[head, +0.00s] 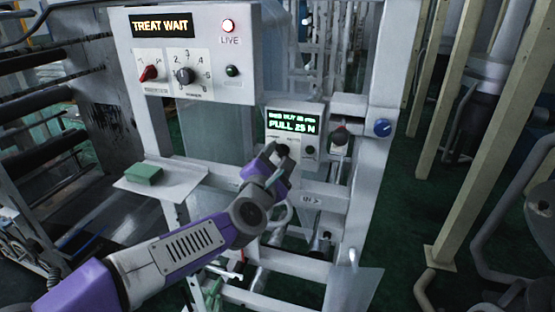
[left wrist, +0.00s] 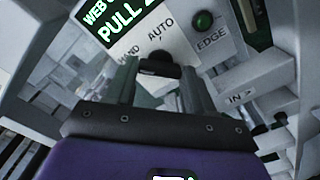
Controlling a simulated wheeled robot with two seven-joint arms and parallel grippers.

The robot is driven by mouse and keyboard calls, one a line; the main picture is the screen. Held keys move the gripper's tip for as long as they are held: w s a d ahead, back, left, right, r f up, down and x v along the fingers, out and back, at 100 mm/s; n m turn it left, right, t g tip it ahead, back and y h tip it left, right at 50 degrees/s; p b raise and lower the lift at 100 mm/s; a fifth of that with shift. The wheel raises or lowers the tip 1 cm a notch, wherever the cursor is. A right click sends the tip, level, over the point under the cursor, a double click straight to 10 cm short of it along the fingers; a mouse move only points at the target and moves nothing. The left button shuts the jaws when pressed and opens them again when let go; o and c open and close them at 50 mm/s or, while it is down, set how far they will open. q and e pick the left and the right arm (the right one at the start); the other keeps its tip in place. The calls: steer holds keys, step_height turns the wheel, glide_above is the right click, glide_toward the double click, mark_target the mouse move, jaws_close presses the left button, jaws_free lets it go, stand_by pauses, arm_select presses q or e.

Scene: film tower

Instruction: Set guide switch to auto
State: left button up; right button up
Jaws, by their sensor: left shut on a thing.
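The guide switch (left wrist: 159,58) is a black knob below the HAND and AUTO labels on a small grey panel. In the left wrist view my left gripper (left wrist: 160,76) has its fingers on either side of the knob and is shut on it. In the head view my left gripper (head: 276,153) reaches the lower left of the panel (head: 318,146), below its green display (head: 293,121) reading PULL 25 N. The fingers hide part of the knob, and I cannot tell which label it points to. My right gripper is not in view.
A larger box (head: 186,103) with a red knob, a dial and a TREAT WAIT sign is up left. A shelf (head: 180,187) holds a green block (head: 143,174). A blue knob (head: 382,127) is on the frame at right.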

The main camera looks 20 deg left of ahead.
arm_select(q)
steer(key=m, duration=0.4)
steer(key=shift+m, duration=0.3)
steer(key=m+p, duration=0.1)
steer(key=m, duration=0.2)
steer(key=shift+m, duration=0.3)
steer(key=m+p, duration=0.1)
steer(key=m, duration=0.3)
steer(key=shift+m+p, duration=1)
steer(key=shift+m, duration=1.5)
steer(key=o, duration=1)
steer(key=shift+o, duration=0.2)
steer(key=s, duration=0.7)
steer(key=shift+s, duration=0.35)
